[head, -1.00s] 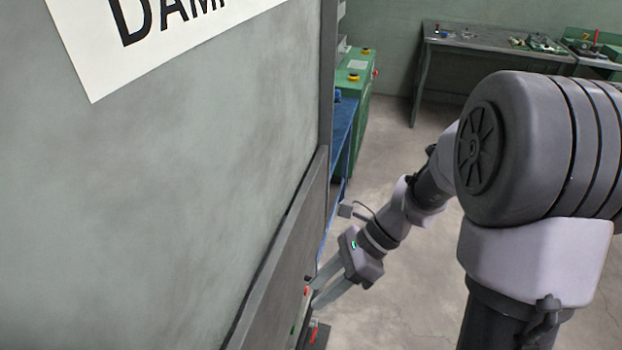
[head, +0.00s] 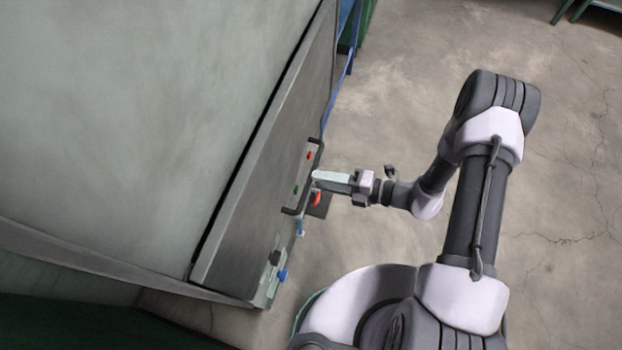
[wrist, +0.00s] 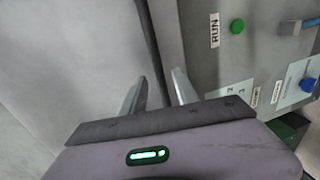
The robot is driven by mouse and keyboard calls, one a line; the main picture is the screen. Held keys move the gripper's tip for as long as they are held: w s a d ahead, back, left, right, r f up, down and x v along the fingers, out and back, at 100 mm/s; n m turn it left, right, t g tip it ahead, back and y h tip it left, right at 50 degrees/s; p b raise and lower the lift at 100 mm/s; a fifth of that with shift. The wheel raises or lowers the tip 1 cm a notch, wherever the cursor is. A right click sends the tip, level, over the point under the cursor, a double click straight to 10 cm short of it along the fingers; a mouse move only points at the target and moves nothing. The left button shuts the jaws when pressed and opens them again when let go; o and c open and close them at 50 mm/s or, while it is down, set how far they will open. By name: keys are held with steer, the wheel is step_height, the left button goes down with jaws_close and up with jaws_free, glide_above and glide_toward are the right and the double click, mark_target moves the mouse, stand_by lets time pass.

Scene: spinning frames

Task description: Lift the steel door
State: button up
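The steel door (head: 270,145) is a dark grey panel low on the machine's front in the head view. A dark bar handle (head: 288,211) runs along its outer lower side. My gripper (head: 317,178) is beside the handle's middle, with its fingers pointing at it. In the wrist view my gripper (wrist: 158,78) has its two fingers apart. A dark strip (wrist: 150,45) runs down between them; I cannot tell whether it is the handle or an edge. No grip on anything shows.
A green button (wrist: 237,26) labelled RUN and a blue knob (wrist: 307,84) are right of the fingers in the wrist view. A red knob (head: 316,198) is close under my gripper in the head view. Concrete floor (head: 400,90) is open to the right.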

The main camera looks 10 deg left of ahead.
steer(key=x, duration=0.4)
steer(key=shift+b, duration=0.35)
steer(key=shift+c, duration=0.3)
jaws_close()
stand_by(0.8)
